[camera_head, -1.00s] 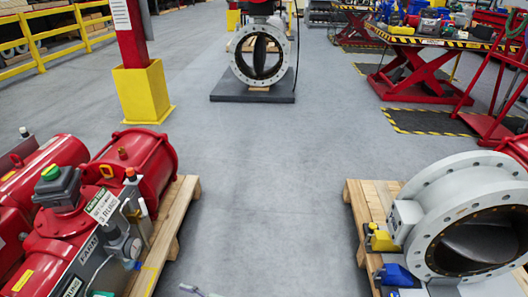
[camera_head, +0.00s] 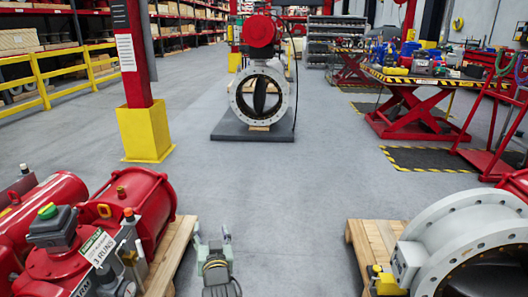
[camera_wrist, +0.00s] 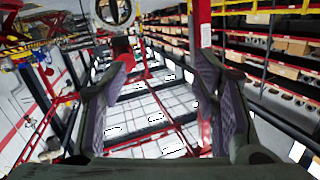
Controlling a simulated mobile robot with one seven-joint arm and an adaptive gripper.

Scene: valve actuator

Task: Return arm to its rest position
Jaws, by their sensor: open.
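My gripper (camera_head: 212,236) shows at the bottom of the head view, just left of centre. It stands in the open aisle between the red actuators on the left and the grey valve body on the right. Its two fingers are apart, with nothing visible between them. In the wrist view, my gripper (camera_wrist: 155,88) also shows spread fingers at left and right. Most of my arm is out of view below.
A grey flanged valve (camera_head: 470,232) sits at right on another pallet (camera_head: 362,250). A valve (camera_head: 262,122) stands on a dark base ahead. A yellow-footed column (camera_head: 145,132) stands left. The middle floor is clear.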

